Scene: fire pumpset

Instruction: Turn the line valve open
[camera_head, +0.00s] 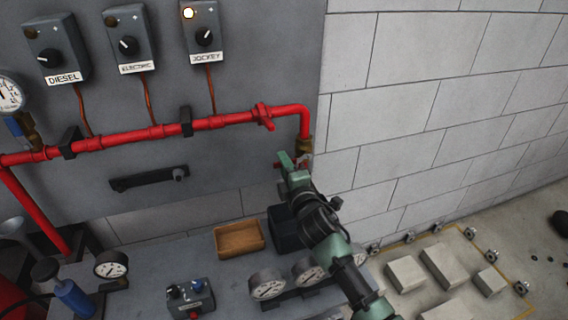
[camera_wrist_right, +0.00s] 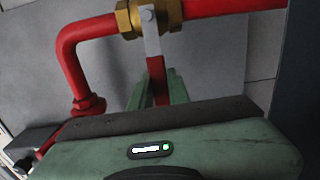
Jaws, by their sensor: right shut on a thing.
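The line valve (camera_head: 304,148) has a brass body on the red pipe, below the pipe's right-hand bend near the panel's right edge. In the right wrist view the brass body (camera_wrist_right: 149,15) shows at the top, with a grey lever plate and a red lever handle (camera_wrist_right: 157,82) reaching down from it. My right gripper (camera_head: 293,163) reaches up from the lower right to the valve. It is shut on the red lever handle, with its green fingers (camera_wrist_right: 154,92) on either side. The handle's lower end is hidden by the gripper body. My left gripper is not in view.
The red pipe (camera_head: 223,120) runs along the grey panel, under the diesel (camera_head: 55,48), electric (camera_head: 129,40) and jockey (camera_head: 203,32) switch boxes. A bench below holds a wooden tray (camera_head: 239,239), gauges (camera_head: 268,285) and a small control box (camera_head: 190,297). A block wall is at right.

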